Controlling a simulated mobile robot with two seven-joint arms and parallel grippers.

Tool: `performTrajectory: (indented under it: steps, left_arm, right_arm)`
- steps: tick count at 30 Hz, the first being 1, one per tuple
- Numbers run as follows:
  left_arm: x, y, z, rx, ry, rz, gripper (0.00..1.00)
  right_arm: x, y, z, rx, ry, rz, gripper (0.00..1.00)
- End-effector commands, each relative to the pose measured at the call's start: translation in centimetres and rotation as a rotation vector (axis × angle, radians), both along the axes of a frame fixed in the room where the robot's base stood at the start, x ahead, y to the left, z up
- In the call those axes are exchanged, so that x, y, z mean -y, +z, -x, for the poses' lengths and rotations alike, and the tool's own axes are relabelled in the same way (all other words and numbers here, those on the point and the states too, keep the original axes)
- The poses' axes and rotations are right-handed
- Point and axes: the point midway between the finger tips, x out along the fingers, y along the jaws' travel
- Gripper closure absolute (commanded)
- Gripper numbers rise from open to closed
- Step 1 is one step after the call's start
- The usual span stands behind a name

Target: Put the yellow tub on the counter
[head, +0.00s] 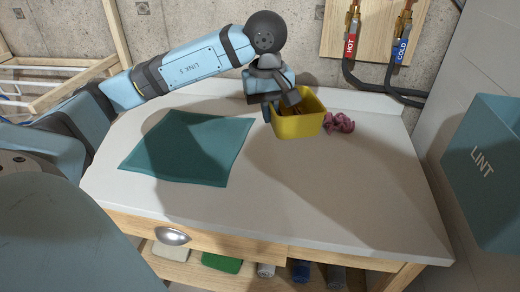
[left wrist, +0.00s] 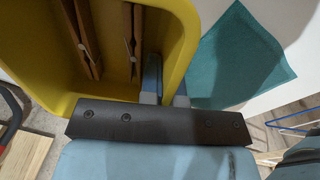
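The yellow tub (head: 300,127) is at the back right of the white counter (head: 300,180), upright or nearly so. I cannot tell whether its base touches the counter. Wooden clothespins (left wrist: 132,45) lie inside the tub, which fills the upper left of the left wrist view (left wrist: 55,85). My left gripper (head: 276,108) comes down at the tub's left wall. In the left wrist view its fingers (left wrist: 167,88) straddle that wall, one inside and one outside, and look closed on it. My right gripper is not in view.
A teal cloth (head: 190,147) lies flat on the counter's left. A crumpled pink thing (head: 340,123) lies right beside the tub. Pipes tagged HOT and COLD (head: 350,45) run down behind. A teal LINT bin (head: 490,170) is at right. The counter's front middle and right are clear.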

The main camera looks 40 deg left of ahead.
Motion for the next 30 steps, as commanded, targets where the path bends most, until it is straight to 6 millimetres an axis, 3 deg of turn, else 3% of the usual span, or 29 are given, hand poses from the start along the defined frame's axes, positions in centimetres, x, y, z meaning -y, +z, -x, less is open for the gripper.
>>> performTrajectory:
  steps: [3,9,17,25,30]
  left_arm:
    - [0.0,-3.7,0.1,-0.005,-0.001,-0.001,1.0]
    - [0.0,-8.3,0.0,-0.002,-0.001,0.0,1.0]
    - [0.0,-10.4,0.0,0.001,-0.001,0.001,1.0]
    - [0.0,-14.1,0.0,-0.001,-0.001,0.0,1.0]
    - [0.0,-14.3,0.0,0.002,-0.002,0.0,1.0]
  right_arm:
    - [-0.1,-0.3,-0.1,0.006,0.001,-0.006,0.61]
    - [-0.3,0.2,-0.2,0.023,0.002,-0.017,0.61]
    - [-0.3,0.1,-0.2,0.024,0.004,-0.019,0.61]
    - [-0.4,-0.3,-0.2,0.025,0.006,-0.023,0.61]
    - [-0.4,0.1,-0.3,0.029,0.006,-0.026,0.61]
